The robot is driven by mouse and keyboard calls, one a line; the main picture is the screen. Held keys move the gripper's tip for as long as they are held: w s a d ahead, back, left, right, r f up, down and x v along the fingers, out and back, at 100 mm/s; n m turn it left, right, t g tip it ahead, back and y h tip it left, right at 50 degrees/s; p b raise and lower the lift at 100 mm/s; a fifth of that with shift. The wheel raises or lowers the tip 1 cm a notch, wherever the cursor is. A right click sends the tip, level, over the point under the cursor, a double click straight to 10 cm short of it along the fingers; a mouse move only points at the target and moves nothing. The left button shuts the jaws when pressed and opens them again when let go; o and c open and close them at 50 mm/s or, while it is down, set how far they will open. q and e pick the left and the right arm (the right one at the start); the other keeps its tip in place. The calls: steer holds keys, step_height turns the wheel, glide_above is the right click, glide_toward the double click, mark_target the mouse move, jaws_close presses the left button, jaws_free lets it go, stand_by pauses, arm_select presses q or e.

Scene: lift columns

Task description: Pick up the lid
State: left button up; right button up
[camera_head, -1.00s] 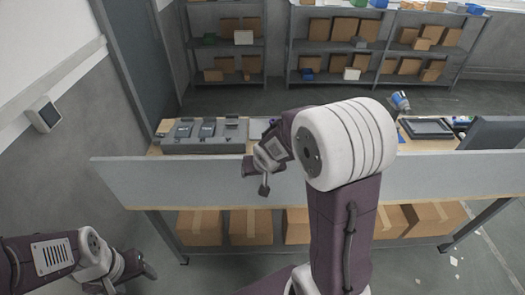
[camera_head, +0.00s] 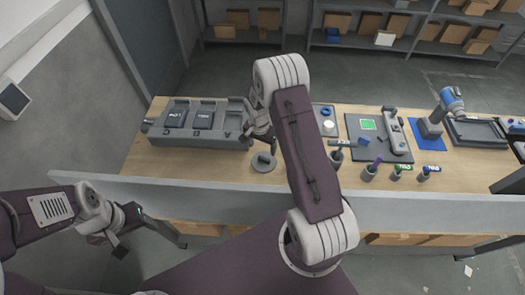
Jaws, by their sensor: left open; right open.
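A round grey lid with a dark knob (camera_head: 264,162) lies on the wooden table, left of the middle in the head view. My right gripper (camera_head: 266,138) hangs just above and behind it in the picture, apart from the lid as far as I can tell. It is open and its fingers are partly hidden by my own arm. My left gripper (camera_head: 120,246) is open and empty at the lower left, in front of the table and well away from the lid.
A grey tray with dark boxes (camera_head: 165,140) stands left of the lid. A raised grey panel (camera_head: 420,212) runs along the table's front edge.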

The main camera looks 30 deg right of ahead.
mark_target(264, 158)
steer(key=f+p, duration=0.1)
steer(key=f, duration=0.1)
steer(key=f+p, duration=0.1)
steer(key=f, duration=0.1)
steer(key=shift+s+d, duration=0.15)
steer(key=shift+s, duration=0.05)
step_height(264, 158, down, 3)
steer(key=shift+s+d+f+p, duration=0.15)
steer(key=shift+f+p, duration=0.05)
steer(key=shift+p, duration=0.7)
steer(key=shift+f, duration=0.3)
steer(key=shift+d+f, duration=0.1)
steer(key=shift+f, duration=0.05)
steer(key=shift+w, duration=0.2)
steer(key=c, duration=0.8)
steer(key=shift+s, duration=0.1)
steer(key=c, duration=0.8)
arm_select(q)
steer(key=r, duration=0.2)
steer(key=s+r, duration=0.1)
steer(key=r, duration=0.1)
steer(key=shift+s+a, duration=0.1)
steer(key=shift+a, duration=0.3)
steer(key=shift+f, duration=0.1)
arm_select(e)
steer(key=shift+r, duration=0.2)
